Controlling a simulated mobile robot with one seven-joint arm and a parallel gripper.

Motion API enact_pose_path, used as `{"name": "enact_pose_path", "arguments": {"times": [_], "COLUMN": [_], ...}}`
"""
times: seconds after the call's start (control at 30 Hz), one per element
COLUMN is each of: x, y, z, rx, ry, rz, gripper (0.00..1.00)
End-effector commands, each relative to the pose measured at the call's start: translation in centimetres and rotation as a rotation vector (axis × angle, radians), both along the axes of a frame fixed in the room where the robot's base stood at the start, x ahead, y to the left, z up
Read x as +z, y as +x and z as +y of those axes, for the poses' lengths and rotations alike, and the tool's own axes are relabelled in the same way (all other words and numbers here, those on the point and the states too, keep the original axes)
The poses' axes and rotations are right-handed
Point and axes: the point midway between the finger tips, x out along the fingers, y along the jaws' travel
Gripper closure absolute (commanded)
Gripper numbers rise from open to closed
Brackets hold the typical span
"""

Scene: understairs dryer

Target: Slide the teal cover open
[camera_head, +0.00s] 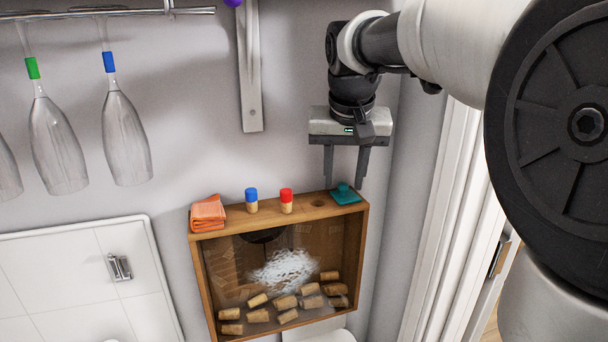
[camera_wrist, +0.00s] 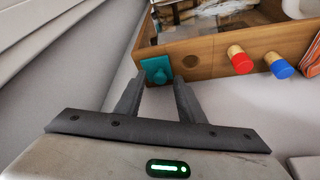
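The teal cover (camera_head: 345,194) is a small flat plate with a raised knob. It lies on the right end of the top of a wooden box (camera_head: 363,236), just right of a round hole (camera_head: 318,203). In the wrist view the teal cover (camera_wrist: 156,70) is ahead of the fingers, and the hole (camera_wrist: 191,60) shows uncovered beside it. My gripper (camera_head: 344,182) is open and empty, pointing down above the cover. In the wrist view my gripper (camera_wrist: 154,92) has its two fingers apart with the cover beyond the tips. I cannot tell whether a finger touches the knob.
A red-capped cork (camera_head: 286,201), a blue-capped cork (camera_head: 251,201) and an orange cloth (camera_head: 208,213) are on the box top. Corks lie behind the clear front. Glasses (camera_head: 126,135) hang at left; a wall bracket (camera_head: 249,70) is above. A door frame (camera_head: 447,220) stands at right.

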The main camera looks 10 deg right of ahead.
Motion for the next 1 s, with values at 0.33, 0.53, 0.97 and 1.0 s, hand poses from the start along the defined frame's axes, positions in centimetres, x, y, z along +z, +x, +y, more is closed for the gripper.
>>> {"name": "enact_pose_path", "arguments": {"times": [0.33,0.53,0.97,1.0], "x": [1.7,4.9,4.7,4.6], "y": [-0.6,-2.8,-12.0,-12.5], "z": [0.1,0.6,2.3,2.4], "rx": [0.000,0.002,-0.001,0.000], "ry": [0.000,0.003,0.001,0.000], "rz": [-0.003,-0.004,-0.001,-0.001], "gripper": [0.65,0.65,0.65,0.65]}}
